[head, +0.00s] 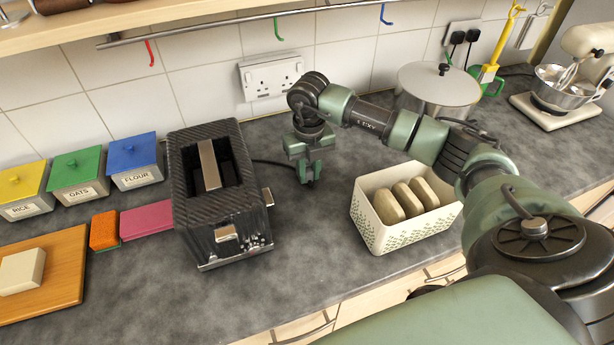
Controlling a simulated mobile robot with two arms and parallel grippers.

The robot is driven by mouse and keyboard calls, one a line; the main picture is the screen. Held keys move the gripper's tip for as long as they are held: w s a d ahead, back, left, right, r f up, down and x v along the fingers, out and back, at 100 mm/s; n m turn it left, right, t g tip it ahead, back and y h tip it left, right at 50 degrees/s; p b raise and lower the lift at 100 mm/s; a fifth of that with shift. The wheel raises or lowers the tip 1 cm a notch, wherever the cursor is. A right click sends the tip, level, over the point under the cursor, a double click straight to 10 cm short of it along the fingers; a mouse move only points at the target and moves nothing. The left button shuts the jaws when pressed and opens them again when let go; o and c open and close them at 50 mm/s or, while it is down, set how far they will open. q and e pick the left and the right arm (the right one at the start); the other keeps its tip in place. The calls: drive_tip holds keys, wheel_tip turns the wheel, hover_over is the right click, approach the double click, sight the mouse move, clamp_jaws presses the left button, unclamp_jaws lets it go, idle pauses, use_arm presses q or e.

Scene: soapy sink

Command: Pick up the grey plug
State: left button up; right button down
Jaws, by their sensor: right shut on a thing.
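My right gripper (309,174) points down just above the worktop, to the right of the black toaster (222,198). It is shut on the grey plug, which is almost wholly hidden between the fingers. A dark cord (268,162) runs from behind the toaster to the gripper. The double wall socket (271,76) is on the tiles behind, above and to the left of the gripper; its outlets look empty. My left gripper is not in view.
A white basket (374,233) with bread rolls stands right of the gripper. A steel pot (438,92) is behind my right arm. Sponges (147,219), labelled canisters (136,163) and a wooden board (62,270) are at left. The worktop (313,247) between toaster and basket is clear.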

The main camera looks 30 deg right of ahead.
sight(308, 172)
wheel_tip(308, 172, up, 6)
drive_tip(key=shift+f+b, duration=0.1)
drive_tip(key=shift+b, duration=1.05)
drive_tip(key=s+d+b, duration=0.2)
drive_tip(key=d+b, duration=0.1)
drive_tip(key=d, duration=0.6)
drive_tip(key=s+d+b, duration=0.2)
drive_tip(key=d+b, duration=0.1)
drive_tip(key=d, duration=0.7)
drive_tip(key=shift+s, duration=0.3)
drive_tip(key=shift+d, duration=0.1)
